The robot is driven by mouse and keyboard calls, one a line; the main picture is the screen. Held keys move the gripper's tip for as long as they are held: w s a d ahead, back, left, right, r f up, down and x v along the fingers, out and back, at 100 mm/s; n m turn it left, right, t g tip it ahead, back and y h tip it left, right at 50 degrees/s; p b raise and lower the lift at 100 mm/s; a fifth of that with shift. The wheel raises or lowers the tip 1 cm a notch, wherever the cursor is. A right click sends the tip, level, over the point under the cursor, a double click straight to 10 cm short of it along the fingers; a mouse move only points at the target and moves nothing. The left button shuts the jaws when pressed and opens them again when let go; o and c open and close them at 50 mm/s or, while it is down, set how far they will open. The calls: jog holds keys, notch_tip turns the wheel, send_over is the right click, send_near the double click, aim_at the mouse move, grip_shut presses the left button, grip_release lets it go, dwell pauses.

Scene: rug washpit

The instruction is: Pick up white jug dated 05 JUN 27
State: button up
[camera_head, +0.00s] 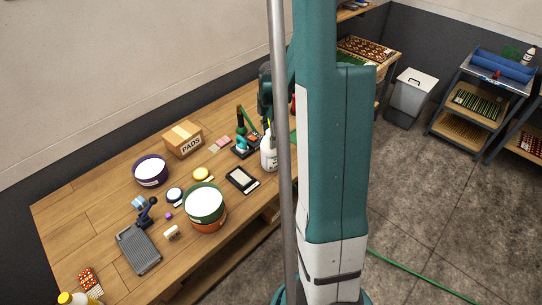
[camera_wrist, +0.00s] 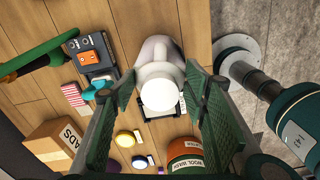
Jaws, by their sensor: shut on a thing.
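A white jug with a round white cap (camera_wrist: 160,88) is between the two green finger pads of my gripper (camera_wrist: 160,95) in the wrist view, and the gripper is shut on it. In the head view the white jug (camera_head: 268,155) is upright at the right part of the wooden table, partly hidden by a grey pole. My gripper (camera_head: 267,118) comes down onto it from above. No date is readable on the jug in either view. I cannot tell whether its base touches the table.
A black-framed pad (camera_head: 242,180) lies close to the jug. A yellow-capped bottle (camera_head: 75,298) is at the near left corner.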

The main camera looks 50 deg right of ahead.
jog(key=shift+c, duration=1.3)
jog(key=shift+r, duration=0.2)
